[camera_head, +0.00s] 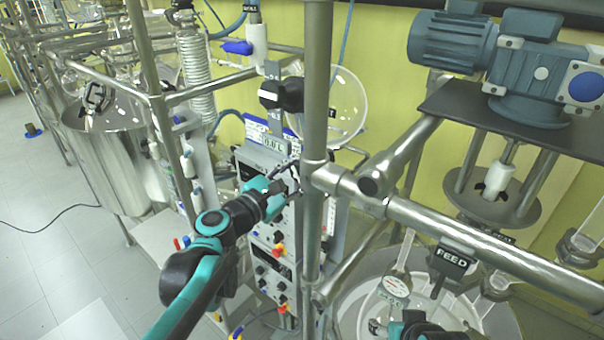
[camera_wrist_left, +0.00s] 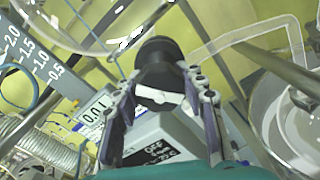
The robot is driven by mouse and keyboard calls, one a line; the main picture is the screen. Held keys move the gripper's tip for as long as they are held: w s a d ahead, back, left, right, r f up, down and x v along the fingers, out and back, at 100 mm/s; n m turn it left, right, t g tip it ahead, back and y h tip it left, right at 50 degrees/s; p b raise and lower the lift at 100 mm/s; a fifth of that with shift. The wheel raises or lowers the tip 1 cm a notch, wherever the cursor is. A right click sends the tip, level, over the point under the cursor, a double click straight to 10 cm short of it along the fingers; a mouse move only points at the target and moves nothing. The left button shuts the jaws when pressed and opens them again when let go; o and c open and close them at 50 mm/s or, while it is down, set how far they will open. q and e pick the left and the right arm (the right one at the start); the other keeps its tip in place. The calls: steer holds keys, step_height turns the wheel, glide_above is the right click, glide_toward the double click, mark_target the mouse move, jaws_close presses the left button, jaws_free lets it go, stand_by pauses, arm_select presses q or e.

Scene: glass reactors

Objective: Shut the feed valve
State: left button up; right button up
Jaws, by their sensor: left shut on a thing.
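In the head view the FEED label (camera_head: 452,258) hangs under the steel rail at right, over a large glass vessel (camera_head: 345,300). I cannot make out the feed valve's handle there for certain. My left gripper (camera_head: 287,174) is in front of the control panel, left of the upright post. In the left wrist view its fingers (camera_wrist_left: 160,88) are closed on both sides of a black knob (camera_wrist_left: 158,60) with a white part below it. Part of my right arm (camera_head: 415,329) shows at the bottom edge beside the vessel; its fingers are not clear.
The upright steel post (camera_head: 317,90) and the rail (camera_head: 420,220) stand between my arms. A blue motor (camera_head: 530,65) sits above at right.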

arm_select(q)
steer(key=shift+m, duration=1.1)
steer(key=o, duration=1.2)
steer(key=v, duration=1.2)
